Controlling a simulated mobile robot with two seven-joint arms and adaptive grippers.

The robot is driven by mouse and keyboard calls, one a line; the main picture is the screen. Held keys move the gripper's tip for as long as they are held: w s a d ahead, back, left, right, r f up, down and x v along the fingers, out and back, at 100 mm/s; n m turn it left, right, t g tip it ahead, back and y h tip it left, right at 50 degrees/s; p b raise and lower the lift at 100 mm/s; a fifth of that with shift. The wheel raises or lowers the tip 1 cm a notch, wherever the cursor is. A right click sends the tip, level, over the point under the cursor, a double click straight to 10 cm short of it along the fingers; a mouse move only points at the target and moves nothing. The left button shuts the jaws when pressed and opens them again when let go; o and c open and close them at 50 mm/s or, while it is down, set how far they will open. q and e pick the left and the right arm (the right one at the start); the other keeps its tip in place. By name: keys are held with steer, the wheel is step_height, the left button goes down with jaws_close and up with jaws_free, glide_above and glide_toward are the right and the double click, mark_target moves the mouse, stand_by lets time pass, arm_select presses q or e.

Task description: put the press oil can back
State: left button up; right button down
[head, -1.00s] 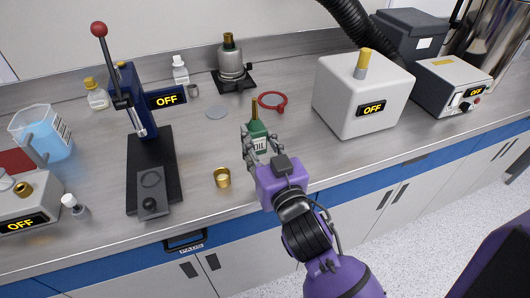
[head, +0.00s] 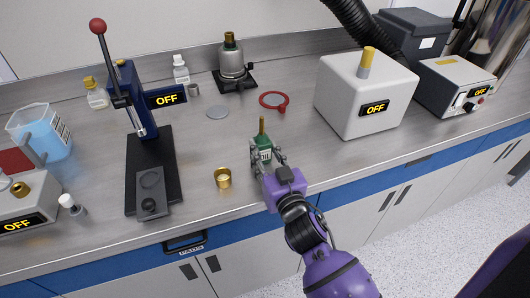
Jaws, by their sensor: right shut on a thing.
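The press oil can (head: 264,148) is a small green can with a thin brass spout pointing up and a pale label. It stands roughly upright at the front middle of the bench. My right gripper (head: 265,160) is shut on it from the front, and its fingers hide the can's lower sides. I cannot tell whether the can's base touches the bench. The blue arbor press (head: 166,170) with a red-knobbed lever stands to the left, its display reading OFF. My left gripper is not in view.
A brass cup (head: 222,178) stands just left of the can. A burner (head: 233,68) stands at the back. A white box (head: 360,105) reading OFF is to the right. Bench between is clear.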

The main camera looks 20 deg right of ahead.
steer(key=shift+f, duration=0.15)
steer(key=c, duration=1.6)
jaws_free()
steer(key=shift+f, duration=0.1)
steer(key=shift+c, duration=0.2)
steer(key=o, duration=0.4)
steer(key=shift+o, duration=0.2)
